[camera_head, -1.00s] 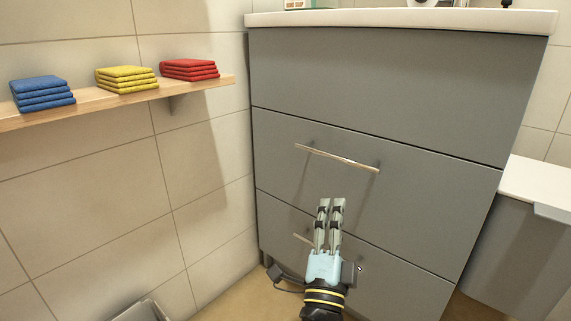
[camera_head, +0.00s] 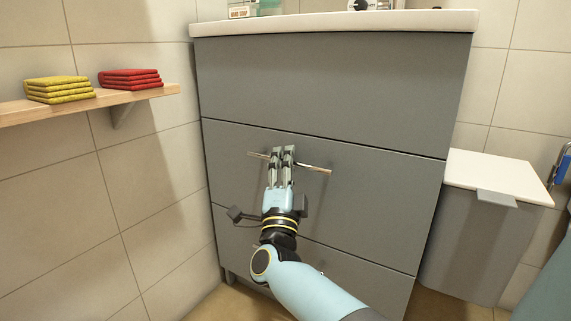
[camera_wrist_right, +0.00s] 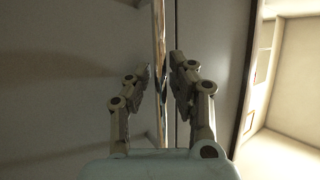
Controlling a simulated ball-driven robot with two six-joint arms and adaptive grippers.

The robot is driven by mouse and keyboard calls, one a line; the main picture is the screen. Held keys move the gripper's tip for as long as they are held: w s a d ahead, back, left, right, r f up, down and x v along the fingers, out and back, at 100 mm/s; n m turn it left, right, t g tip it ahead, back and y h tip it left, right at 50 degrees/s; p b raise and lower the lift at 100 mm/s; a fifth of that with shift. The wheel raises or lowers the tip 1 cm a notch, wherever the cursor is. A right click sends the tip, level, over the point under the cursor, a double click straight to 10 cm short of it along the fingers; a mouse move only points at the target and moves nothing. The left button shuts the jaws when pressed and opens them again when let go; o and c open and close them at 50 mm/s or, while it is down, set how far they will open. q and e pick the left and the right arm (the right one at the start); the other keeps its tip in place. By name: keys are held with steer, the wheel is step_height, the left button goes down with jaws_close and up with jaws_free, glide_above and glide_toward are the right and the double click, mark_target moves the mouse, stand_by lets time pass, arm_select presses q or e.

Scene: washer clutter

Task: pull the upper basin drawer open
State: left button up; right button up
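The upper basin drawer (camera_head: 380,205) is the middle grey panel of the basin cabinet, and its front looks flush and shut. Its thin metal handle (camera_head: 316,169) runs across the front, with the middle hidden by my right gripper. My right gripper (camera_head: 283,150) is at the handle with its fingers pointing at the drawer front. In the right wrist view the handle bar (camera_wrist_right: 160,45) passes between the two fingertips of this gripper (camera_wrist_right: 162,68). The fingers are apart, with a gap visible beside the bar. My left gripper is not in view.
A white basin top (camera_head: 335,21) covers the cabinet. A grey bin with a white lid (camera_head: 495,176) stands close on the right. A wooden shelf (camera_head: 150,94) with yellow cloths (camera_head: 59,90) and red cloths (camera_head: 129,79) is on the left wall.

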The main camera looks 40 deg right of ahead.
jaws_close()
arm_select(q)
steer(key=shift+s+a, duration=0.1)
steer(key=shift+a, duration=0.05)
arm_select(e)
steer(key=shift+a, duration=0.1)
stand_by(0.3)
